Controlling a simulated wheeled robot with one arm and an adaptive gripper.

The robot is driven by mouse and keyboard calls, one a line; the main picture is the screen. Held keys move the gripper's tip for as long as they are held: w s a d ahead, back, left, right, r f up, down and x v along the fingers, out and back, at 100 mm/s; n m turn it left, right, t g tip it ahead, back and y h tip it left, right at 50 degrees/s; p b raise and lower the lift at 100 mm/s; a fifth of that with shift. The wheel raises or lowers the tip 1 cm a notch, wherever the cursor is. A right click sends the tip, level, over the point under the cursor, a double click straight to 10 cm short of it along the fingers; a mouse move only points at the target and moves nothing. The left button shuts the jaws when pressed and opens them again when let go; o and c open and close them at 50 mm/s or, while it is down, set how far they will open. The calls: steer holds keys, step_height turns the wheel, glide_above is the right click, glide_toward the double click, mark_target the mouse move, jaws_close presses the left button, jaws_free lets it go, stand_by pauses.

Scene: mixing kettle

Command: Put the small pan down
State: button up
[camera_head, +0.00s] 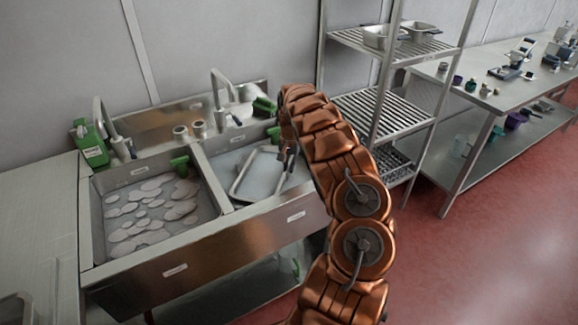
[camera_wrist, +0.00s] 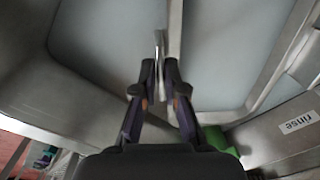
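The small pan (camera_head: 258,182) is a shallow grey metal pan with a raised rim, in the right basin of the sink (camera_head: 225,205) in the head view. It looks slightly tilted; whether it touches the basin floor cannot be told. My gripper (camera_head: 287,150) is at the pan's right side, partly hidden by my arm. In the wrist view, my gripper (camera_wrist: 160,75) has its fingertips close together on a thin upright metal edge, which looks like the small pan's rim (camera_wrist: 158,45).
The left basin holds several pale discs (camera_head: 150,205). A green bottle (camera_head: 92,146), taps (camera_head: 218,90) and green brushes (camera_head: 264,106) line the back. A wire rack (camera_head: 385,110) stands close to my arm's right. A bare counter (camera_head: 35,215) lies left.

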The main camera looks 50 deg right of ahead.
steer(key=o, duration=0.4)
steer(key=shift+r, duration=0.15)
